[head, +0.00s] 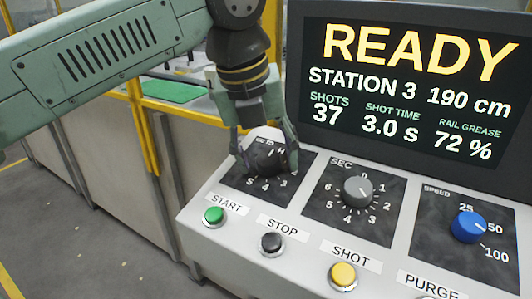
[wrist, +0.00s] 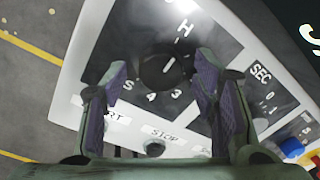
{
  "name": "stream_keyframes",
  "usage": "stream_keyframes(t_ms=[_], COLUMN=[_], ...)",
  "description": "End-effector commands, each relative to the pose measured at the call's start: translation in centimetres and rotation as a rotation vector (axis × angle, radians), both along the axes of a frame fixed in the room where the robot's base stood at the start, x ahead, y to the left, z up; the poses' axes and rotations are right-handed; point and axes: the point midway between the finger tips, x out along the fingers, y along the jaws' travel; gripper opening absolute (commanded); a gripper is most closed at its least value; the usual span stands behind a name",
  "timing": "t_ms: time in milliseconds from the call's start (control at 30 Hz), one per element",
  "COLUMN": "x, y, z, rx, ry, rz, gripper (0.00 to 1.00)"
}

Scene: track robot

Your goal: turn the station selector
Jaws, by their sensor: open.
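The station selector is a round black knob (head: 266,157) on the left dial plate of the sloped console. It also shows in the wrist view (wrist: 163,72), with a short white line on its face pointing up and slightly right, towards the H mark. Digits 3 and 4 stand below it. My gripper (head: 264,161) points down over the selector, its open fingers on either side of the knob; it shows in the wrist view (wrist: 160,80) too. I cannot tell whether either finger touches it. The screen (head: 400,90) reads READY, STATION 3, 190 cm.
Right of the selector are a grey SEC knob (head: 357,190) and a blue SPEED knob (head: 468,227). In front are a green START button (head: 214,215), a black STOP button (head: 271,242) and a yellow SHOT button (head: 343,274). A yellow post (head: 142,125) stands left.

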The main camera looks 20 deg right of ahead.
Motion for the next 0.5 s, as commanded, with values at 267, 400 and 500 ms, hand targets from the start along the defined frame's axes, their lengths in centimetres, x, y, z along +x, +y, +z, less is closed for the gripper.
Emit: stream_keyframes(t_ms=[267, 400, 500], x=[0.0, -0.3, -0.6], y=[0.1, 0.5, 1.0], z=[0.5, 2.4, 4.5], rx=[-0.001, -0.003, -0.004], ry=[0.0, -0.001, -0.001], rz=[0.0, 0.0, -0.001], gripper=[0.54, 0.54, 0.54])
